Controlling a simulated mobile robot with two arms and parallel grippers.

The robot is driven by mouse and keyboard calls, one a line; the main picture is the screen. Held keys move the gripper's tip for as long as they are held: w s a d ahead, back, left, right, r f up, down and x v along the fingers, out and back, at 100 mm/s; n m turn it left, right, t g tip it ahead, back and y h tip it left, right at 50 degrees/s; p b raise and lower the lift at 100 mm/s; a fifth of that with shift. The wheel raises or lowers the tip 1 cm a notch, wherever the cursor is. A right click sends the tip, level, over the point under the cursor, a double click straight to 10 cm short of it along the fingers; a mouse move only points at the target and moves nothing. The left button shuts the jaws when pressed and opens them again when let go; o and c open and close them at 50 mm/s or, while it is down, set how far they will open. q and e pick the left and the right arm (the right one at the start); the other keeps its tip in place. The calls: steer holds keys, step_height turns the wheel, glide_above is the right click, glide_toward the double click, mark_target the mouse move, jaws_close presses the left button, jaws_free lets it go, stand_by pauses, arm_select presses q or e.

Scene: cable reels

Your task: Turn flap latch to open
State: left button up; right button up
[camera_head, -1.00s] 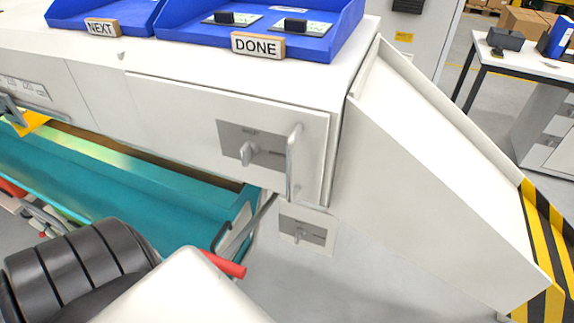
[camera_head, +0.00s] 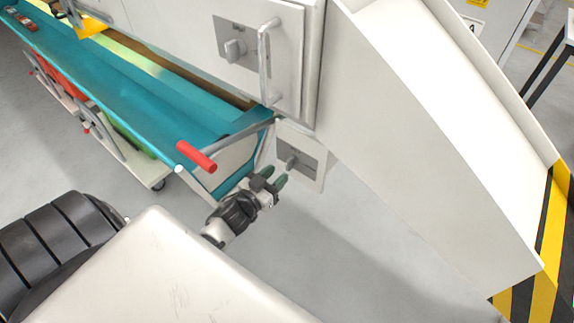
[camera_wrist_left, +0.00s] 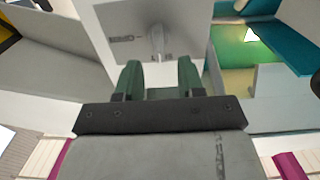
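A lower grey latch plate (camera_head: 300,158) with a small grey latch knob (camera_head: 291,163) sits on a light panel below the cabinet. My left gripper (camera_head: 274,177) is just below and left of this knob, its green fingers pointing toward it. In the left wrist view the fingers (camera_wrist_left: 158,80) are apart and empty, and the upright knob (camera_wrist_left: 157,42) shows ahead of the gap between them, apart from them. A second knob (camera_head: 235,50) sits on the upper cabinet door, beside a vertical bar handle (camera_head: 264,62). My right gripper is not in view.
A red-ended lever (camera_head: 197,157) sticks out left of my left gripper. A teal trough (camera_head: 140,105) runs along the left. A white sloped chute (camera_head: 420,130) stands on the right, with a yellow-black striped edge (camera_head: 545,240). The floor below the latch is clear.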

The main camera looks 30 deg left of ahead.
mark_target(287, 166)
arm_select(q)
steer(key=w, duration=0.4)
steer(key=shift+w+d, duration=0.1)
steer(key=shift+d, duration=0.1)
steer(key=shift+w, duration=0.45)
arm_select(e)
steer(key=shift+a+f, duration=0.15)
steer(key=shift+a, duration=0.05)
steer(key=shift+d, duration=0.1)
arm_select(q)
steer(key=c, duration=0.6)
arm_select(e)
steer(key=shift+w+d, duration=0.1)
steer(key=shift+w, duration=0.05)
